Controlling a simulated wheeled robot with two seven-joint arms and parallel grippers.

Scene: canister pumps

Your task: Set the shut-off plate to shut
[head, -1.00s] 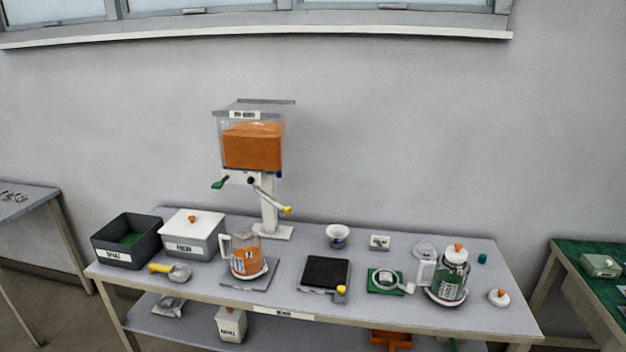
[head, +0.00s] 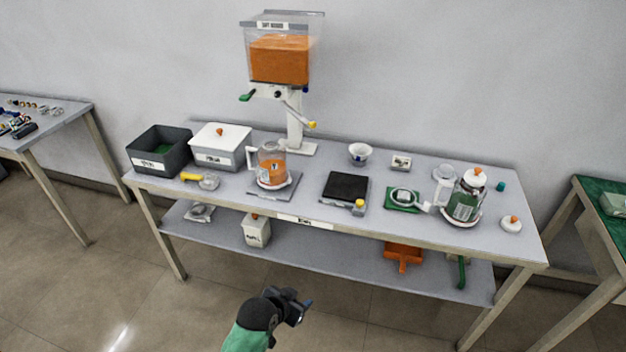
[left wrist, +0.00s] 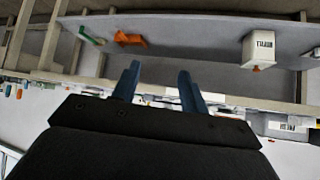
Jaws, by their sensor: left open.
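The dispenser (head: 279,58) stands at the back of the table, its clear hopper partly full of orange material. Below the hopper a green-ended handle (head: 246,97) sticks out to the left; it may belong to the shut-off plate, but the plate itself is too small to make out. A white lever with a yellow tip (head: 311,124) slopes down to the right. My left gripper (head: 304,302) is open and empty, low in front of the table and far from the dispenser. Its two blue fingers (left wrist: 157,85) stand apart in the left wrist view. My right gripper is not in view.
A jug with orange contents (head: 270,170) stands in front of the dispenser. A dark bin (head: 172,153) and white box (head: 221,148) are at left; a black pad (head: 345,187) and a second jug (head: 466,203) are to the right. The lower shelf (head: 345,263) holds several items.

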